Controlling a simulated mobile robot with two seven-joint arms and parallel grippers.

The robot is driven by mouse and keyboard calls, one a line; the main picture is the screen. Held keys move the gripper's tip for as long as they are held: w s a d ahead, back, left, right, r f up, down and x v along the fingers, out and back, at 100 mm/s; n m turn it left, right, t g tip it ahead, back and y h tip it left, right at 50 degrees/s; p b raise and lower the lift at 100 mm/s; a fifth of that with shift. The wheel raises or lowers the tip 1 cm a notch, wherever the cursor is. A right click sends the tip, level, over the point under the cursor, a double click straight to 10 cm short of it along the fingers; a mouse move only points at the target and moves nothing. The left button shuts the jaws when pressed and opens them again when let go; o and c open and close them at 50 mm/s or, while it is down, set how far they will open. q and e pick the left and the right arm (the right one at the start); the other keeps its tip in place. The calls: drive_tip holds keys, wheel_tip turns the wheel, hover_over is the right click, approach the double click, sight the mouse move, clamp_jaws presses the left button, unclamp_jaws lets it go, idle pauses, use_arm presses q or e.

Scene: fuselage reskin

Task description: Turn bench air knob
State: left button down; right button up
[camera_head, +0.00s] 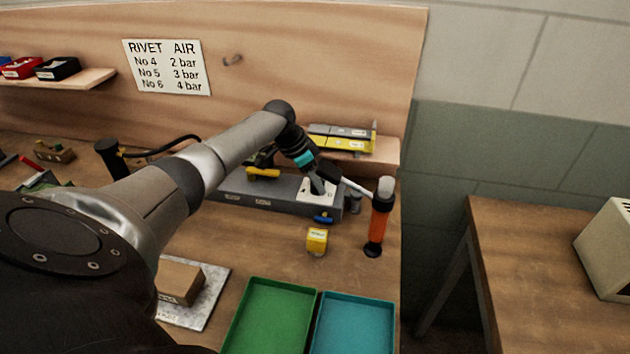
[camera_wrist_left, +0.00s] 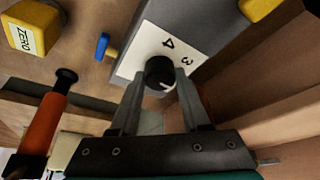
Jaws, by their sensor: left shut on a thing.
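The air knob (camera_wrist_left: 160,72) is black and round, with a pale mark on its face. It sits on a white dial plate (camera_wrist_left: 150,48) where a 4 and a 3 show in the left wrist view. The plate (camera_head: 305,196) is at the right end of a long grey unit (camera_head: 258,203) on the bench in the head view. My left gripper (camera_head: 320,186) reaches down over it, and the knob is largely hidden there. In the left wrist view my left gripper's fingers (camera_wrist_left: 159,82) are shut on the knob from both sides. My right gripper is not in view.
A blue lever (camera_head: 324,220) is on the unit's front. An orange-handled tool (camera_head: 377,226) stands close at the right. A yellow block (camera_head: 317,240) is in front. Green (camera_head: 233,340) and teal (camera_head: 315,338) trays are nearer. A sign (camera_head: 166,66) lists rivet air pressures.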

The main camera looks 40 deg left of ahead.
use_arm(q)
drive_tip(key=shift+c, duration=1.8)
unclamp_jaws()
drive_tip(key=shift+r, duration=0.1)
